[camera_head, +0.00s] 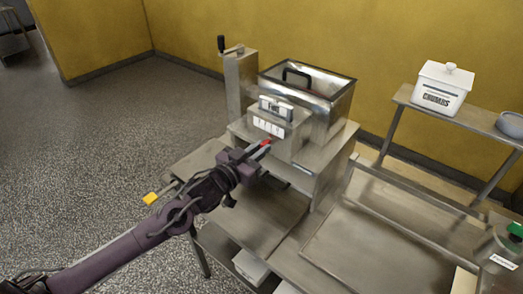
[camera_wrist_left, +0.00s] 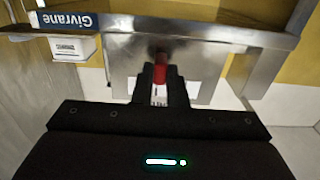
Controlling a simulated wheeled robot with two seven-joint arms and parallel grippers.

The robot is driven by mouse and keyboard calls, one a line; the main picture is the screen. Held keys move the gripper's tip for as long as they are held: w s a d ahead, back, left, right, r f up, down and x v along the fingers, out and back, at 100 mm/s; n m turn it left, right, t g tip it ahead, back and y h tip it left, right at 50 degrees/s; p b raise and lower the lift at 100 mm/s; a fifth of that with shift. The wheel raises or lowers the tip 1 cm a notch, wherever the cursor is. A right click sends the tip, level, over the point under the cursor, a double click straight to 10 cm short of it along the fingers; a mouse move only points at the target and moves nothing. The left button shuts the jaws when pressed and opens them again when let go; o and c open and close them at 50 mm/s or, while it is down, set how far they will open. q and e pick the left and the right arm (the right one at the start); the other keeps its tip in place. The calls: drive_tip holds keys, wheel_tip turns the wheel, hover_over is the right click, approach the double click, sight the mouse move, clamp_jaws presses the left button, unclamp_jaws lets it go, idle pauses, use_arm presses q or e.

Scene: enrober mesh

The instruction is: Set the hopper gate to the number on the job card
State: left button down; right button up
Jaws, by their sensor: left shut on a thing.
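The steel hopper (camera_head: 310,95) stands open-topped on the machine in the head view. On its front is a white strip scale (camera_head: 268,128) with marks too small to read. A red handle (camera_head: 266,143) sits just below the scale; it also shows in the left wrist view (camera_wrist_left: 160,68). My left gripper (camera_head: 255,153) is shut on this red handle, its two dark fingers on either side of it in the left wrist view. The gate itself and its setting cannot be made out. I cannot pick out the job card with certainty. My right gripper is not in view.
A steel column with a black-knobbed crank (camera_head: 221,44) stands left of the hopper. A white lidded tub (camera_head: 440,88) and a bowl (camera_head: 511,124) stand on the right-hand shelf. The steel table (camera_head: 360,240) in front right is largely bare. Floor at left is clear.

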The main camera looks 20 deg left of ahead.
use_arm(q)
drive_tip(key=c, duration=1.4)
unclamp_jaws()
drive_tip(key=shift+c, duration=0.2)
drive_tip(key=shift+s, duration=0.15)
drive_tip(key=b+v, duration=0.2)
drive_tip(key=v, duration=0.5)
drive_tip(key=shift+s, duration=0.25)
drive_tip(key=shift+a, duration=0.1)
